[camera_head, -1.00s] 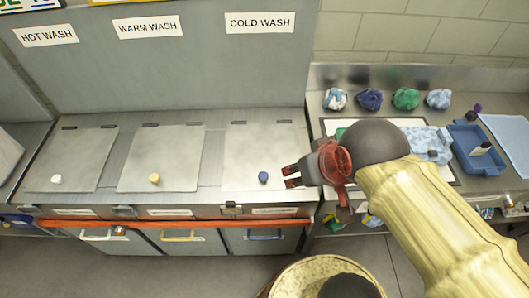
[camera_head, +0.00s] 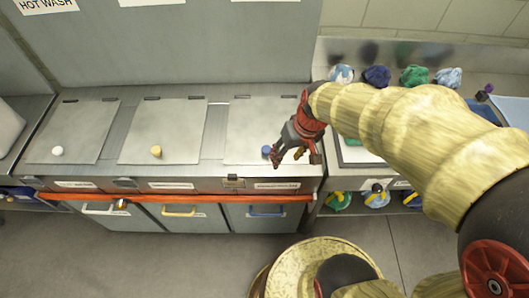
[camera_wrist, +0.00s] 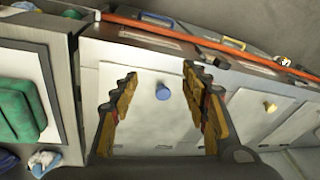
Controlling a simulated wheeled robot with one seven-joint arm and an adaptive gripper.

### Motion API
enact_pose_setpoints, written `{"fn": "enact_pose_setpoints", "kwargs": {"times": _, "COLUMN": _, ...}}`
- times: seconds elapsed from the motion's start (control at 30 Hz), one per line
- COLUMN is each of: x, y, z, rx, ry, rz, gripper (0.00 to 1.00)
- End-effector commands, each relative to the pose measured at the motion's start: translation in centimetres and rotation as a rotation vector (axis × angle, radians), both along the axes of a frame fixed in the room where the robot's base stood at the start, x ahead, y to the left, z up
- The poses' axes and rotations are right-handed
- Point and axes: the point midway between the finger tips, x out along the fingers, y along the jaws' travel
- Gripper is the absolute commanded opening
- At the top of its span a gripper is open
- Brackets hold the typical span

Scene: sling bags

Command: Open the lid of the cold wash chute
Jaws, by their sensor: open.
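The cold wash lid (camera_head: 248,122) is the rightmost of three flat grey lids on the counter and lies shut. Its blue knob (camera_head: 266,151) is near the front edge. My gripper (camera_head: 297,158) is open, pointing down just right of the knob in the head view and overlapping the lid's right side. In the wrist view, the blue knob (camera_wrist: 162,91) shows between my two spread fingers (camera_wrist: 158,78), with the pale lid (camera_wrist: 150,122) behind it. The fingers do not visibly touch the knob. My arm hides the lid's far right corner.
The lids with the yellow knob (camera_head: 156,151) and the white knob (camera_head: 57,151) lie shut to the left. An orange rail (camera_head: 180,198) runs along the front. Bundled cloths (camera_head: 376,76) lie on the counter at right.

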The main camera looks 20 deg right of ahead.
Motion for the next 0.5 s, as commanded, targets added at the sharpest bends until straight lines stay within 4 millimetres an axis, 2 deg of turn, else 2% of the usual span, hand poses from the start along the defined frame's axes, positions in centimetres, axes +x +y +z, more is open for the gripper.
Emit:
{"fn": "enact_pose_setpoints", "kwargs": {"times": 0.03, "x": 1.5, "y": -0.1, "z": -2.3, "rx": 0.012, "ry": -0.003, "rz": 0.037, "gripper": 0.46}}
{"fn": "enact_pose_setpoints", "kwargs": {"times": 0.1, "x": 3.7, "y": -0.2, "z": -3.9, "rx": 0.017, "ry": -0.038, "rz": 0.104, "gripper": 0.46}}
{"fn": "enact_pose_setpoints", "kwargs": {"times": 0.17, "x": 5.4, "y": -0.1, "z": -4.6, "rx": 0.012, "ry": -0.075, "rz": 0.162, "gripper": 0.46}}
{"fn": "enact_pose_setpoints", "kwargs": {"times": 0.33, "x": 9.1, "y": -0.3, "z": -3.3, "rx": -0.036, "ry": -0.198, "rz": 0.309, "gripper": 0.46}}
{"fn": "enact_pose_setpoints", "kwargs": {"times": 0.5, "x": 9.6, "y": -0.5, "z": -3.2, "rx": -0.074, "ry": -0.234, "rz": 0.406, "gripper": 0.46}}
